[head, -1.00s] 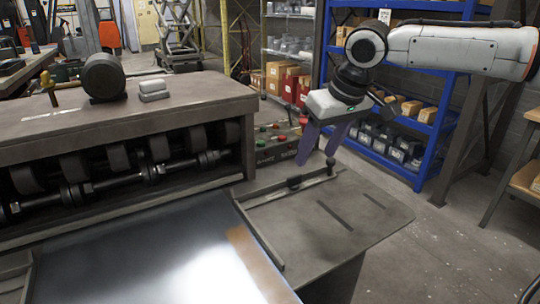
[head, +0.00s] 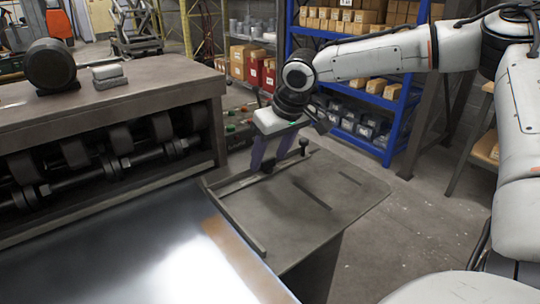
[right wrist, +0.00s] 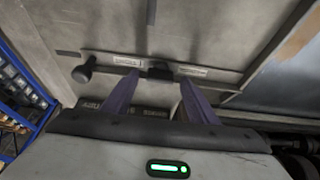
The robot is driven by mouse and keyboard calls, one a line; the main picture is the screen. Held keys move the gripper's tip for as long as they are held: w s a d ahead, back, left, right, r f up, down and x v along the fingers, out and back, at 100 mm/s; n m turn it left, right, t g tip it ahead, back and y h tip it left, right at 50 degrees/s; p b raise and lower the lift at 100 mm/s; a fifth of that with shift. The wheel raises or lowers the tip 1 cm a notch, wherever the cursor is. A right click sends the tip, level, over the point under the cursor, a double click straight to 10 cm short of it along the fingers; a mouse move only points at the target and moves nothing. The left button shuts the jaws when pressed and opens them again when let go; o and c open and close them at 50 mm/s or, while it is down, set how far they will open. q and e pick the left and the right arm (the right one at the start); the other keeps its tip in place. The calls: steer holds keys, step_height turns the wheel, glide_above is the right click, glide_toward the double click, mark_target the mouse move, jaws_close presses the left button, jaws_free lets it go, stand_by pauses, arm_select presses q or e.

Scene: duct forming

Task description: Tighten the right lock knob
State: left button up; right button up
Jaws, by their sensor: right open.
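A small dark round knob (head: 304,143) stands at the far end of the guide bar on the side table (head: 335,205). It also shows in the right wrist view (right wrist: 82,73), left of the fingers. A small black block (right wrist: 158,70) sits on the bar between two pale scale labels. My right gripper (head: 266,166) is open, with purple fingers pointing down at the bar. In the right wrist view its fingertips (right wrist: 160,77) lie on either side of the black block, with a gap to each side. Contact cannot be told. My left gripper is out of view.
The forming machine with its rollers (head: 120,140) is at the left, with a shiny metal sheet (head: 150,245) before it. Control buttons (head: 235,128) sit just behind the gripper. A blue shelf (head: 375,120) stands behind.

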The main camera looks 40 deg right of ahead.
steer(key=c, duration=1.1)
steer(key=shift+o, duration=0.2)
steer(key=shift+a+m+h, duration=0.1)
steer(key=shift+m+h, duration=0.5)
steer(key=shift+m, duration=1)
steer(key=o, duration=1.1)
steer(key=shift+c, duration=0.2)
steer(key=p+v, duration=0.1)
steer(key=v, duration=0.9)
steer(key=shift+r, duration=0.2)
